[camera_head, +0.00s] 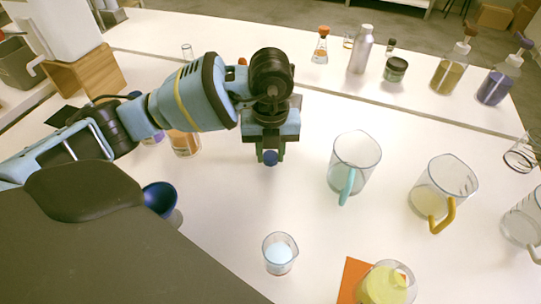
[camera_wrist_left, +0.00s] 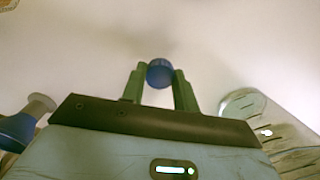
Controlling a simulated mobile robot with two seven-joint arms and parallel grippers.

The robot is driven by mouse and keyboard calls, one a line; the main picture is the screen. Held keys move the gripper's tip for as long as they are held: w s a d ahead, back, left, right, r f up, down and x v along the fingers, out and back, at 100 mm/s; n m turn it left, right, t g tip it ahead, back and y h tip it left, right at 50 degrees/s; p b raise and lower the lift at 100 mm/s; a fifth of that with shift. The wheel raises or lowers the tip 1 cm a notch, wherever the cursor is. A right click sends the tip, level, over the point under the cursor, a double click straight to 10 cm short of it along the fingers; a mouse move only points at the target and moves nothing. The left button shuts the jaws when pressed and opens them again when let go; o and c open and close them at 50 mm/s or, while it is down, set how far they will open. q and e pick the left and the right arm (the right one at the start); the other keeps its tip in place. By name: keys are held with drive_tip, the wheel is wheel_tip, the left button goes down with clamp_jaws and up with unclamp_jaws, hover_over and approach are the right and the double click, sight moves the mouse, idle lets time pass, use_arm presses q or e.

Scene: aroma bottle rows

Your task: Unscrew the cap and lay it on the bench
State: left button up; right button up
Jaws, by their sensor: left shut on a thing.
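A small round blue cap (camera_head: 270,157) is between the fingertips of my left gripper (camera_head: 270,150). In the left wrist view the gripper (camera_wrist_left: 160,82) is shut on the cap (camera_wrist_left: 159,73), with its two green fingers on either side. No bottle shows under the cap; only white bench (camera_head: 225,210) shows around it. I cannot tell how high it is above the bench. A bottle with orange-brown content (camera_head: 185,143) stands behind my left arm, partly hidden. My right gripper is not in view.
A blue cup-shaped piece (camera_head: 160,198) stands left of the gripper. A beaker with a teal handle (camera_head: 355,160) is to the right, a yellow-handled one (camera_head: 443,190) beyond it. A small glass (camera_head: 280,252) stands in front. Bench between them is clear.

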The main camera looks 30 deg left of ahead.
sight(270, 156)
use_arm(q)
drive_tip(key=shift+f, duration=0.9)
drive_tip(key=shift+f, duration=0.2)
drive_tip(key=o, duration=1.1)
drive_tip(key=shift+r, duration=0.1)
wheel_tip(270, 156, up, 12)
drive_tip(key=p, duration=0.1)
drive_tip(key=shift+p, duration=0.3)
drive_tip(key=shift+s, duration=0.1)
